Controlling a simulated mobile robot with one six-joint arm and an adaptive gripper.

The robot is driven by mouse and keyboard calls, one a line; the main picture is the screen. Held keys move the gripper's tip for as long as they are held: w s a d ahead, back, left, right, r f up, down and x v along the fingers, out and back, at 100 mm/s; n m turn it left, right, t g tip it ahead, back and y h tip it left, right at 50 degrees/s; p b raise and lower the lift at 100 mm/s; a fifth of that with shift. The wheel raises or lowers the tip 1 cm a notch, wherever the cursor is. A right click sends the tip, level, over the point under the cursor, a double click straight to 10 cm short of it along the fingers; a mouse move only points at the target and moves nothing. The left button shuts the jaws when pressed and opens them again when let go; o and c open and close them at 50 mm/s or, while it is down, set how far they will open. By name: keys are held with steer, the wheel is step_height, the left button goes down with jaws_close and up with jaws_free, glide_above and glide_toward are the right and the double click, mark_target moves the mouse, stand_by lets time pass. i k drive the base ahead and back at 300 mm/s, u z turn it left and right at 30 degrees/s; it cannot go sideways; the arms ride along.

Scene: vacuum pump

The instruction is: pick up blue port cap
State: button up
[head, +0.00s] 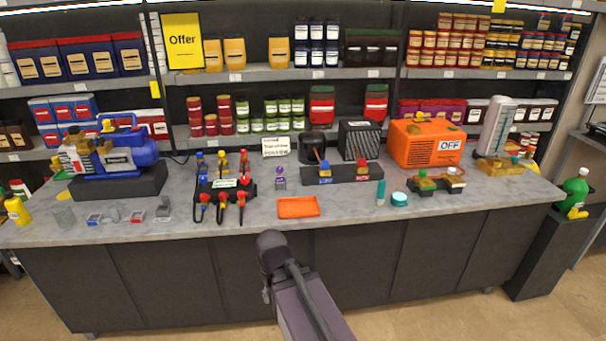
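Several small blue parts show in the head view, and I cannot tell for sure which is the blue port cap. Another blue part (200,159) stands at the back left of that block. A small blue piece (324,168) sits on the left of a low dark stand (349,176), with a red one to its right. My arm rises from the bottom middle in front of the counter. My gripper's fingers do not show.
A blue pump (127,155) stands at the counter's left. An orange tray (298,207) lies at the front middle, with a teal jar (400,199) to its right. An orange machine (427,143) marked OFF stands behind. Bare counter (340,215) shows near the front edge.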

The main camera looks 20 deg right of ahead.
mark_target(324, 165)
steer(key=u, duration=0.25)
steer(key=k, duration=0.55)
steer(key=u, duration=0.75)
steer(key=k, duration=0.55)
steer(key=u, duration=0.4)
steer(key=i, duration=1.6)
steer(key=z, duration=0.6)
steer(key=i, duration=0.65)
steer(key=z, duration=1.05)
steer(key=i, duration=0.75)
steer(key=z, duration=0.4)
